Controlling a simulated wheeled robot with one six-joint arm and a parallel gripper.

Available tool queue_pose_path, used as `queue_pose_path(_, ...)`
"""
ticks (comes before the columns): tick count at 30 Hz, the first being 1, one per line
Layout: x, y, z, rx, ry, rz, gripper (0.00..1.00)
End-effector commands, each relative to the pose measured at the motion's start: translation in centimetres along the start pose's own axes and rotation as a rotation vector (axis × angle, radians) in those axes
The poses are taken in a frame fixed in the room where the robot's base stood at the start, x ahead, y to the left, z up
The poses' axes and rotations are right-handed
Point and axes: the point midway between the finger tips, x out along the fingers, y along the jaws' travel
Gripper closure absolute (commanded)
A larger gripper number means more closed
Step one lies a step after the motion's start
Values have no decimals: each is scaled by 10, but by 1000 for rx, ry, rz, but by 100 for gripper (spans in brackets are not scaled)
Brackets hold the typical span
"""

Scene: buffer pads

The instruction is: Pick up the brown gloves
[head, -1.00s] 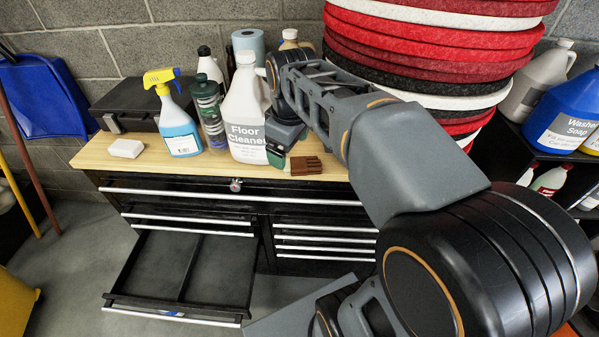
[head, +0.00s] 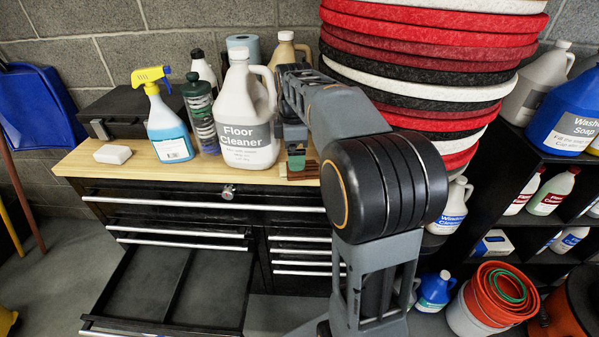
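The brown gloves (head: 312,170) lie on the wooden top of the black tool chest, at its right end beside the floor cleaner jug. My arm hides much of them. My gripper (head: 296,160) points down right at the gloves, in front of the jug's right side. A green patch shows at its tip. I cannot tell whether the fingers touch the gloves or how far apart they are.
The floor cleaner jug (head: 246,118) stands close left of my gripper. A spray bottle (head: 167,125), a green-capped bottle (head: 201,118) and a white block (head: 112,154) stand farther left. Stacked red, white and black pads (head: 430,65) rise at right. A lower drawer (head: 150,285) is open.

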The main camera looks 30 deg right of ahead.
Motion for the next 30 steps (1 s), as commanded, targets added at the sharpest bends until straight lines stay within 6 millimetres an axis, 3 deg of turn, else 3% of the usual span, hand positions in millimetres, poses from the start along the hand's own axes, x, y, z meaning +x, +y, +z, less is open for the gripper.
queue_pose_path(5,9,0,0,1,0,-1,6)
queue_pose_path(16,53,3,0,1,0,-2,6)
queue_pose_path(26,57,3,0,1,0,0,6)
queue_pose_path(30,57,3,0,1,0,0,19)
